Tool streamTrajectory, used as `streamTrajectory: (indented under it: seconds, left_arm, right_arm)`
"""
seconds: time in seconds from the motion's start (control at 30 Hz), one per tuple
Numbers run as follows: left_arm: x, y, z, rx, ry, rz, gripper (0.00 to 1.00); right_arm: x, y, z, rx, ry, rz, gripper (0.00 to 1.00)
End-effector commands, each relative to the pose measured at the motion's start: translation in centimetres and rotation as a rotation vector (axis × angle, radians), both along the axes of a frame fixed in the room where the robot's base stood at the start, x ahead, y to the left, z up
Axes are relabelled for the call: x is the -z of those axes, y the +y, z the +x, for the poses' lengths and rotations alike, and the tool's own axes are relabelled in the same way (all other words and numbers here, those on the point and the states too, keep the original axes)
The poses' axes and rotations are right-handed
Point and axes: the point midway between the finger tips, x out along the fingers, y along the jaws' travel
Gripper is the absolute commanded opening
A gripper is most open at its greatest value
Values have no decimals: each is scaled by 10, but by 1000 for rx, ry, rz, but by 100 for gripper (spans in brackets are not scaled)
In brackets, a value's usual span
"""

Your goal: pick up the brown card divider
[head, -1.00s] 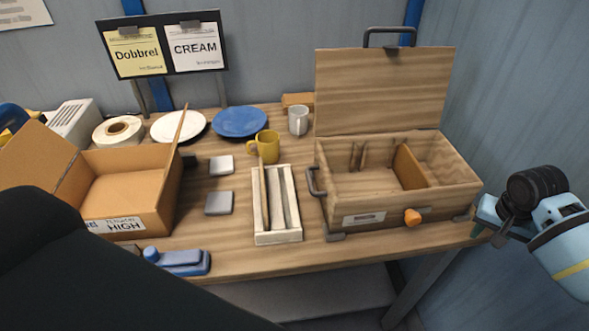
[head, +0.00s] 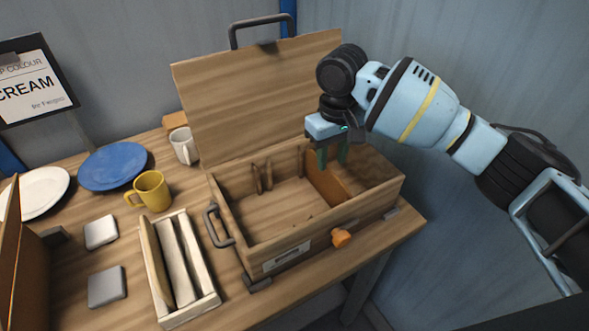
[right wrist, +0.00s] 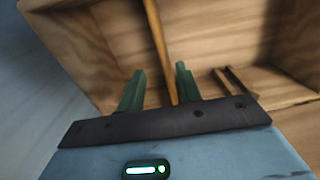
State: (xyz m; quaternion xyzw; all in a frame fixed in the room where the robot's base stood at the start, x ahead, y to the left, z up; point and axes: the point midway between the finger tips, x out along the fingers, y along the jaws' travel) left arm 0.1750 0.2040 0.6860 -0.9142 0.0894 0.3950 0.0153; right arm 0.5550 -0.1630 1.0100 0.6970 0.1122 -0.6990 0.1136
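The brown card divider (head: 326,182) stands upright inside the open wooden box (head: 258,240), towards its right end. In the right wrist view the divider (right wrist: 160,52) shows edge-on as a thin strip. My right gripper (head: 332,163) is over the box, its green fingers pointing down at the top of the divider. In the right wrist view its two fingers (right wrist: 160,72) are apart, with the divider lying between them in the picture. Whether the fingertips reach below the divider's top edge I cannot tell. My left gripper is not in view.
The raised lid (head: 255,95) stands behind the box, close to my right gripper. An orange knob (head: 341,238) is on the box front. A pale tray (head: 205,300), yellow mug (head: 151,190), white mug (head: 184,146) and blue plate (head: 113,166) are to the left.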

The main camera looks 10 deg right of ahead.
Motion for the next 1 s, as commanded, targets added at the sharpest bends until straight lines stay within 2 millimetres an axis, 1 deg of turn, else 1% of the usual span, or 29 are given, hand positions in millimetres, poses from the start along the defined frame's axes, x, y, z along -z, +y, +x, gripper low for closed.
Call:
streamTrajectory:
  seconds: [0.1,0.27,0.37,0.53,0.77,1.0]
  left_arm:
    - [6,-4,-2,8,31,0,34]
    - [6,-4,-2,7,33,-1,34]
    - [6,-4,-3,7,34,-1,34]
    - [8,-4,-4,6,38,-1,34]
    - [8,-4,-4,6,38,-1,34]
    - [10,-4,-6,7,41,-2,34]
  right_arm:
    - [1,4,-1,-27,3,2,35]
    - [1,5,-1,-30,2,3,35]
    - [7,4,-1,-29,3,2,35]
    - [25,4,-2,-28,5,3,35]
    - [31,4,-2,-28,2,3,35]
    - [64,4,-5,-27,4,2,35]
